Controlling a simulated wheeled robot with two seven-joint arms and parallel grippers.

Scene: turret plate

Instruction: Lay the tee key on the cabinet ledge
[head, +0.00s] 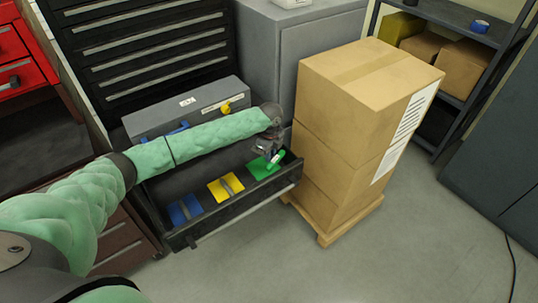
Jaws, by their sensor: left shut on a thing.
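My left arm reaches over the open black drawer (240,210). My left gripper (273,154) points down at the drawer's right end. The cabinet ledge is not clearly distinguishable. My right gripper is not in view.
A grey case (180,116) with a blue handle and a yellow part stands behind the drawer. Stacked cardboard boxes (345,130) on a pallet (330,232) stand close to the drawer's right. A black drawer cabinet (145,45) rises behind. Floor is clear in front.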

